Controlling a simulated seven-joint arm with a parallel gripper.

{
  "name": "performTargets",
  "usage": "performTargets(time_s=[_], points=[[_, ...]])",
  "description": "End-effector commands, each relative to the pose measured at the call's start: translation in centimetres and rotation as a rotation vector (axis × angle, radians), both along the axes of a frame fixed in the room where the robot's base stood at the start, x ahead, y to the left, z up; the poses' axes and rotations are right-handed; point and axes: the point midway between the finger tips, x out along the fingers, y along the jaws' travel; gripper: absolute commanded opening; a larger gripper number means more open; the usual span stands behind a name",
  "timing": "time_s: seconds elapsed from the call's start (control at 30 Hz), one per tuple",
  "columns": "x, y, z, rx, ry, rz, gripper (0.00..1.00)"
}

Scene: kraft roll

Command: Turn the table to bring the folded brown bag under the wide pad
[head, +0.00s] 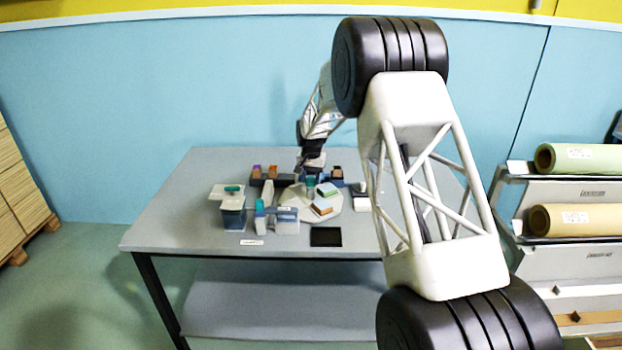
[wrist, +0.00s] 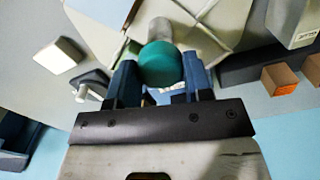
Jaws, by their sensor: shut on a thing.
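A round pale turntable (head: 340,203) sits on the grey table. A green-teal knob (wrist: 161,65) on a grey post stands up from it; it also shows in the head view (head: 310,181). My gripper (wrist: 160,82) is shut on this knob, with one blue finger on each side. In the head view my gripper (head: 311,168) comes down from the back. I cannot tell which thing is the folded brown bag or the wide pad.
A black square (head: 326,237) lies in front of the turntable. Dark holders with orange blocks (head: 263,173) stand behind. The table's left side is clear.

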Motion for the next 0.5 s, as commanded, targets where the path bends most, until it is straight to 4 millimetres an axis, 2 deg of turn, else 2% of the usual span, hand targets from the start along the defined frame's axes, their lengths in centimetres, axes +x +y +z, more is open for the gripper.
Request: performTargets(time_s=[0.5], points=[[0.01, 0.0, 0.09, 0.0, -0.001, 0.257, 0.04]])
